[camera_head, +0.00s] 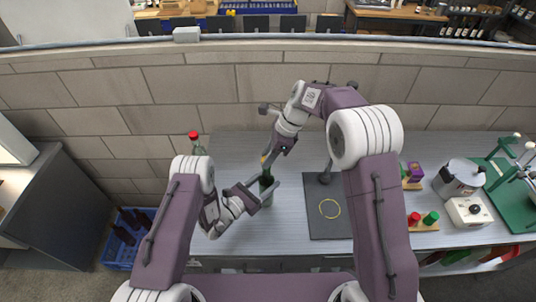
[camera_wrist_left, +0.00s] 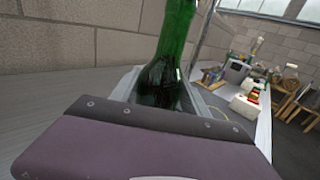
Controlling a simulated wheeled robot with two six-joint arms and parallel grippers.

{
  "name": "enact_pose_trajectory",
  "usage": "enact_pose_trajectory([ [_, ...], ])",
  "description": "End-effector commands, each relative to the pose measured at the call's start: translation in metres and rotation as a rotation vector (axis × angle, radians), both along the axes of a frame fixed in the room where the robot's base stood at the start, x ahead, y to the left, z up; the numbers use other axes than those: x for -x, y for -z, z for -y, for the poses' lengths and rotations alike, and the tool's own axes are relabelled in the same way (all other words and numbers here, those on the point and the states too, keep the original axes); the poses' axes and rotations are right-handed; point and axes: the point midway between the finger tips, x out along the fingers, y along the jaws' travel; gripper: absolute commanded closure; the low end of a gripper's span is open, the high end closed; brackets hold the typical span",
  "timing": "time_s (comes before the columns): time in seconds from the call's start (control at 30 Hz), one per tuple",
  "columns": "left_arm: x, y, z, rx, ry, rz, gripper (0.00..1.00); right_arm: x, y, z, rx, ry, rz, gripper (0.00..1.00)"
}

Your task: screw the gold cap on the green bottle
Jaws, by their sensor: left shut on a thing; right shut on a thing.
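The green bottle (camera_head: 267,186) stands upright on the grey table. My left gripper (camera_head: 265,191) is shut on it from the left, at its body. In the left wrist view the bottle (camera_wrist_left: 172,50) rises between the jaws; its top is outside that view. My right gripper (camera_head: 268,162) is just above the bottle's neck, pointing down and shut. A small gold patch, the gold cap (camera_head: 264,158), shows at its fingertips. The fingers partly hide the cap and the bottle's mouth, so I cannot tell whether the cap touches the bottle.
A dark mat (camera_head: 318,228) with a yellow ring (camera_head: 330,208) lies right of the bottle. A red-topped bottle (camera_head: 194,142) stands behind my left arm. At right are red and green caps (camera_head: 422,218), a metal pot (camera_head: 460,178) and a white device (camera_head: 468,212). A blue crate (camera_head: 118,254) stands low at left.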

Motion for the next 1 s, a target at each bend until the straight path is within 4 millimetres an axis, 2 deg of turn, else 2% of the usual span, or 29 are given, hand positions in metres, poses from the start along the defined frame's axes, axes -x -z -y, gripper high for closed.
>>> enact_pose_trajectory([
  [1.0, 0.001, 0.003, 0.000, -0.003, 0.001, -0.007, 1.00, 0.000, 0.012, 0.000, 0.001, 0.007, 0.000, 1.00],
])
